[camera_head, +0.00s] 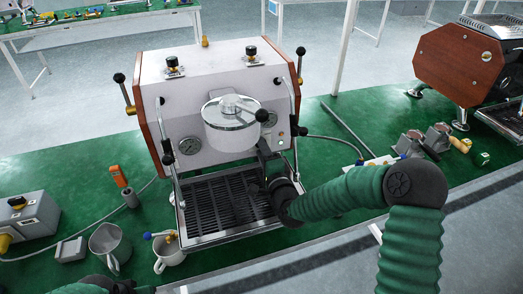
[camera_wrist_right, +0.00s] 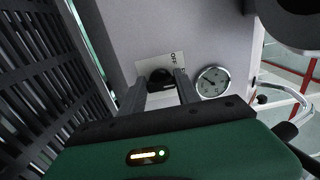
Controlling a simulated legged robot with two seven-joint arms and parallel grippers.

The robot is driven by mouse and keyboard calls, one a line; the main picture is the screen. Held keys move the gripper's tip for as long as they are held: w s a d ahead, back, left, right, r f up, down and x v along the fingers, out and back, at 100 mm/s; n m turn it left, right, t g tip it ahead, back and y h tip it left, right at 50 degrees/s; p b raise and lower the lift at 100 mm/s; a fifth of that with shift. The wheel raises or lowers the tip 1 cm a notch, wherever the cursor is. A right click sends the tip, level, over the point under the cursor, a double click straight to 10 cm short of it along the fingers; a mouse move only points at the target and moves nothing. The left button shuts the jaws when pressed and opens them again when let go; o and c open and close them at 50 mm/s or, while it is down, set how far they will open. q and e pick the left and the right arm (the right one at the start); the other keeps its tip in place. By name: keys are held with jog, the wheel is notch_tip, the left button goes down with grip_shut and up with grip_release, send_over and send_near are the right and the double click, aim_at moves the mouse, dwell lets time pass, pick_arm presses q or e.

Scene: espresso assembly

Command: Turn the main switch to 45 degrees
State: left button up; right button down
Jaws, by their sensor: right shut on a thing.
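The espresso machine (camera_head: 215,75) has a white body with wooden side panels and stands on the green table. The main switch (camera_wrist_right: 160,77) is a black knob on a light plate marked "OFF" on the machine's front, seen in the right wrist view. My right gripper (camera_wrist_right: 160,90) has its two dark fingers on either side of this knob and is shut on it. In the head view the right gripper (camera_head: 264,160) reaches up to the machine's front from below; the switch is mostly hidden there. Only part of my left arm shows at the bottom left edge.
The slatted drip tray (camera_head: 228,205) lies below my right gripper. A round gauge (camera_wrist_right: 213,81) sits right of the switch. A steam wand with a black knob is close by. A metal pitcher (camera_head: 109,246) and a white cup (camera_head: 168,252) stand at the front left.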

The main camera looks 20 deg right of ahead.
jog(key=shift+s+d+f, duration=0.1)
jog(key=shift+f, duration=0.25)
jog(key=c, duration=1.1)
grip_release()
jog(key=shift+o, duration=1)
jog(key=shift+r, duration=0.15)
